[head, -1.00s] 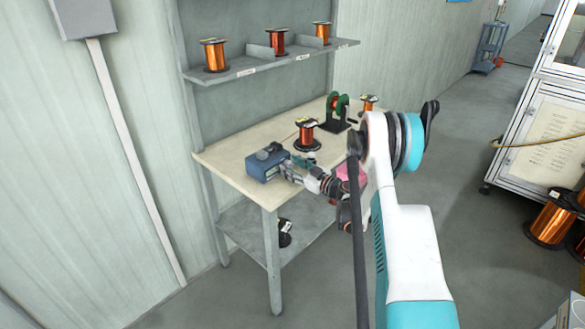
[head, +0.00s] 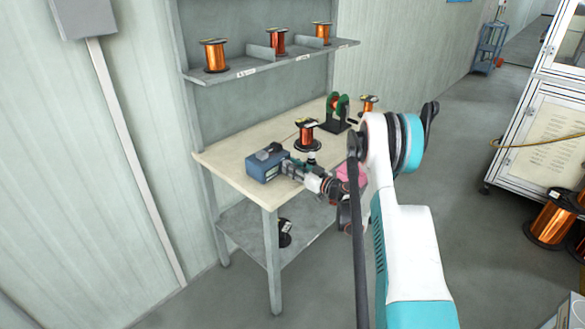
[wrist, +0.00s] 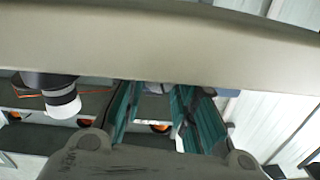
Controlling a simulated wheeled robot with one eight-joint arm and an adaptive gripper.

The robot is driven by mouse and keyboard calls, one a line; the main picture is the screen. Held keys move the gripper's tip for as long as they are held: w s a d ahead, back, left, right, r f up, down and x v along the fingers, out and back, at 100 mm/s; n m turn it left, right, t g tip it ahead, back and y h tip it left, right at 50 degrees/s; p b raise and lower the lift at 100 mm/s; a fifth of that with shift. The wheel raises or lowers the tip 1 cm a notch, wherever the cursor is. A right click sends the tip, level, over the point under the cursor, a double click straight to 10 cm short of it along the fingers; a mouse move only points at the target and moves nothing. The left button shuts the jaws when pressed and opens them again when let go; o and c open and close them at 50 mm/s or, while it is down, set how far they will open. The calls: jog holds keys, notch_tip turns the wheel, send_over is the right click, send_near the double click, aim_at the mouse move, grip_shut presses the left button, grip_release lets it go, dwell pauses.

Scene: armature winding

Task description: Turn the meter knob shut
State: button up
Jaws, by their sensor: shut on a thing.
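The meter is a blue box (head: 262,169) with a dark piece on top, at the front left of the table. My gripper (head: 287,168) is at its right-hand face, with its fingers touching or very close to it. The knob is hidden behind the fingers in the head view. In the wrist view the teal finger pads of my gripper (wrist: 158,115) stand apart, with something between them. What they hold is too obscured to make out clearly; its place fits the meter's knob.
On the table (head: 232,160), a copper wire spool (head: 306,132) and a green winding stand (head: 340,108) are behind my gripper. A pink item (head: 350,173) lies near my arm. A wall shelf (head: 240,72) holds several spools. The table's front left corner is bare.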

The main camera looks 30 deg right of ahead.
jog(key=shift+m, duration=1.8)
jog(key=o, duration=1.1)
